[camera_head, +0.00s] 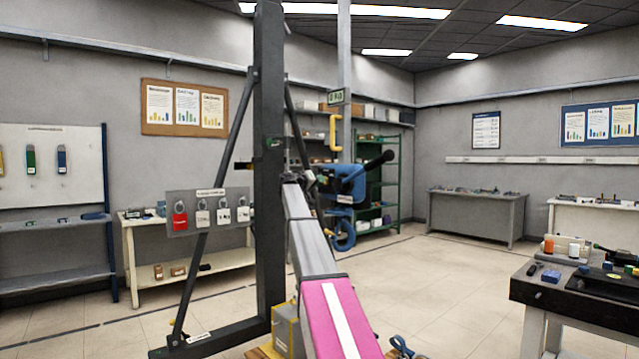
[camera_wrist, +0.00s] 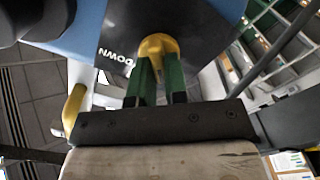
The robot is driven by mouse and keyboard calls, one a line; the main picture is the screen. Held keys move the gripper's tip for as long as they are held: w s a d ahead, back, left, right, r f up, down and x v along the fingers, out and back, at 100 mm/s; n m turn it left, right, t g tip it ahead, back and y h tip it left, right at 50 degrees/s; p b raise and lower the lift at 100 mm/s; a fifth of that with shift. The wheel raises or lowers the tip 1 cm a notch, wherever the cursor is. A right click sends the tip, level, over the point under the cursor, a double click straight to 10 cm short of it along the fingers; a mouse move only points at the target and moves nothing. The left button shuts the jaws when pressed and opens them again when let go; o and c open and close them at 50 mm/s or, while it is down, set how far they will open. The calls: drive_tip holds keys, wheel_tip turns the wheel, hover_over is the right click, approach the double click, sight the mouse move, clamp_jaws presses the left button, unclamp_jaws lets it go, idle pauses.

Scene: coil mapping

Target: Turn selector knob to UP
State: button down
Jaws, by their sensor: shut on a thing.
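The yellow selector knob (camera_wrist: 158,46) sits on the dark face of a blue housing (camera_wrist: 82,32) in the wrist view. Its rounded yellow end shows past my fingers. My gripper (camera_wrist: 158,66) is shut on the knob, with one green finger on each side. A white DOWN label (camera_wrist: 117,57) reads upside down to the left of the knob. The rest of the knob and any UP label are hidden or out of view. In the head view the blue housing (camera_head: 347,184) stands at the centre; the knob cannot be made out there.
A yellow handle (camera_head: 335,132) is on the pole above. A dark post (camera_head: 269,160) with braces stands left, beside a tag board (camera_head: 207,212). Floor (camera_head: 450,290) at right is clear.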

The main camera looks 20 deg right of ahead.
idle(0.4)
drive_tip(key=c, duration=1.1)
unclamp_jaws()
drive_tip(key=shift+c, duration=0.2)
drive_tip(key=v, duration=1)
drive_tip(key=shift+a, duration=0.4)
drive_tip(key=shift+s, duration=0.15)
